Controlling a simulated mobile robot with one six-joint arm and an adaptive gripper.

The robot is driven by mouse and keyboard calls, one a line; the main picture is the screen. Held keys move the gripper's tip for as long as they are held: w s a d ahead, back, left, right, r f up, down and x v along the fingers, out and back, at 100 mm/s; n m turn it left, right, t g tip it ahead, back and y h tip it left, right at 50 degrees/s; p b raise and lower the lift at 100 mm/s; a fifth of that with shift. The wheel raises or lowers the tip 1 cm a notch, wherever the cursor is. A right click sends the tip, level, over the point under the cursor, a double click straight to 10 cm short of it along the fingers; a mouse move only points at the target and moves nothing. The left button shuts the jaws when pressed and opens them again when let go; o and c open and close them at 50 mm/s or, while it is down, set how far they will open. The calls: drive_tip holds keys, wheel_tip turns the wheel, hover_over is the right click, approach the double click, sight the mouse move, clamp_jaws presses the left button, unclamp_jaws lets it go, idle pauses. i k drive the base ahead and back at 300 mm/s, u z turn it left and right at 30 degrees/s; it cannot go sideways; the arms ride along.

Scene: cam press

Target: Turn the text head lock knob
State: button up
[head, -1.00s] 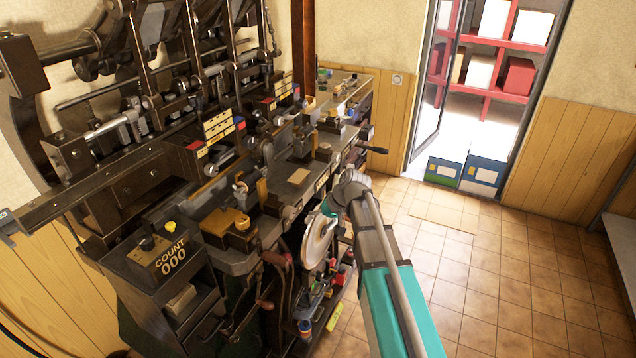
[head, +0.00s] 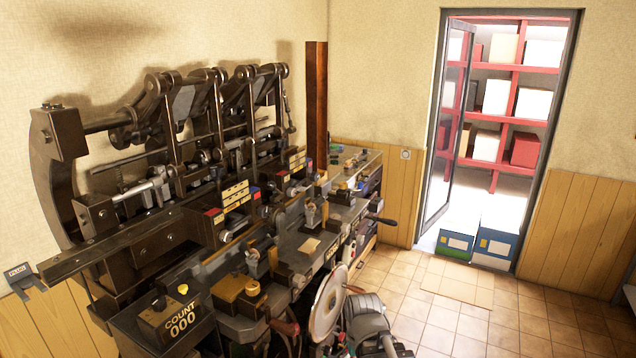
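The dark cam press (head: 150,240) stands along the left wall, with linkages on top and a long bench of small fittings. I cannot tell which fitting is the text head lock knob. Round knobs show on it: a yellow one (head: 183,289) and a dark one on the counter box (head: 178,318), and a brass one (head: 252,288) on a yellow-brown block. A grey joint of my arm shows at the bottom centre, in front of the press beside a pale handwheel (head: 328,302). My gripper's fingers are not visible.
A dark lever handle (head: 382,220) sticks out from the far end of the bench. Open tiled floor (head: 450,315) lies to the right. A doorway at the back right shows red shelves (head: 488,170), with blue (head: 495,243) and green-blue (head: 455,240) boxes at its foot.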

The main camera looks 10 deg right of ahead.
sight(314, 176)
drive_tip(key=k, duration=1.3)
drive_tip(key=z, duration=0.4)
drive_tip(key=i, duration=2.45)
drive_tip(key=u, duration=0.7)
drive_tip(key=k, duration=0.4)
drive_tip(key=z, duration=0.05)
